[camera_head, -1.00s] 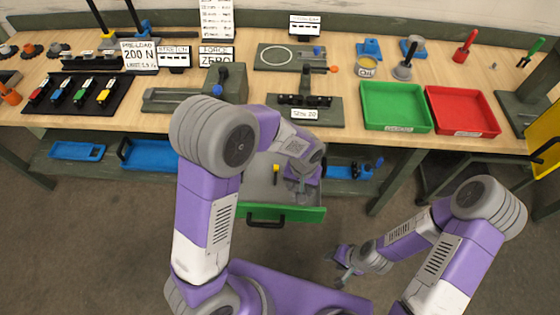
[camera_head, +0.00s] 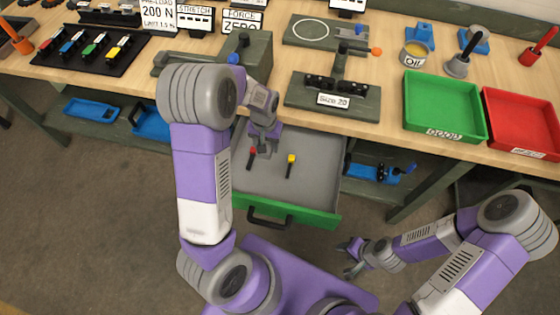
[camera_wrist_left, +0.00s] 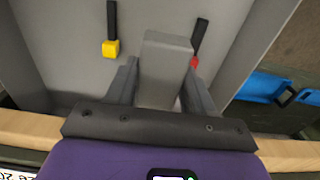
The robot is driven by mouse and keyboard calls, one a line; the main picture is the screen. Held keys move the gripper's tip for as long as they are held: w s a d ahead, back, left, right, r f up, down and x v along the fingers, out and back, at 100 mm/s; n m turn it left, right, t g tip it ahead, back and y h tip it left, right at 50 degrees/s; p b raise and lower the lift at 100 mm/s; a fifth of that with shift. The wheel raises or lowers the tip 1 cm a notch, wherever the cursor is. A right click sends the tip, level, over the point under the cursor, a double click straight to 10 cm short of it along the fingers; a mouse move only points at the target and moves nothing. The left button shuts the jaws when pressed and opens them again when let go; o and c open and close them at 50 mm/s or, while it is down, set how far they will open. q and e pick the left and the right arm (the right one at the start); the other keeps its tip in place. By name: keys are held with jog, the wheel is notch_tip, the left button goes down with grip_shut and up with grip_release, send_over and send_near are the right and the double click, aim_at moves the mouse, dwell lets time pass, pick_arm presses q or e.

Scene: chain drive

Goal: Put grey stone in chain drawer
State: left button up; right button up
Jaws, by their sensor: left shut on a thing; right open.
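The drawer (camera_head: 318,160) is pulled out under the bench, with a grey floor, a green front (camera_head: 310,213) and a black handle. My left gripper (camera_head: 265,144) is over the drawer's back left part. In the left wrist view it is shut on the grey stone (camera_wrist_left: 164,62), a plain grey block between its fingers. The stone is inside the drawer's outline; I cannot tell whether it touches the floor. A red-tipped black piece (camera_head: 252,158) and a yellow-tipped one (camera_head: 291,165) lie in the drawer. My right gripper (camera_head: 350,258) is open and empty, right of the drawer.
Blue trays (camera_head: 92,109) sit on the lower shelf. Free floor lies in front of the drawer.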

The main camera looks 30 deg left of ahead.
aim_at(268, 162)
pick_arm(q)
notch_tip(268, 162, down, 9)
jog(key=shift+r+b, duration=0.1)
jog(key=shift+b, duration=1.15)
jog(key=shift+f, duration=0.2)
jog(key=o, duration=1.3)
jog(key=shift+r, duration=0.35)
notch_tip(268, 162, up, 11)
jog(key=p, duration=0.3)
jog(key=shift+f, duration=0.15)
jog(key=shift+r+p, duration=0.35)
jog(key=shift+r, duration=0.15)
jog(key=shift+d, duration=0.1)
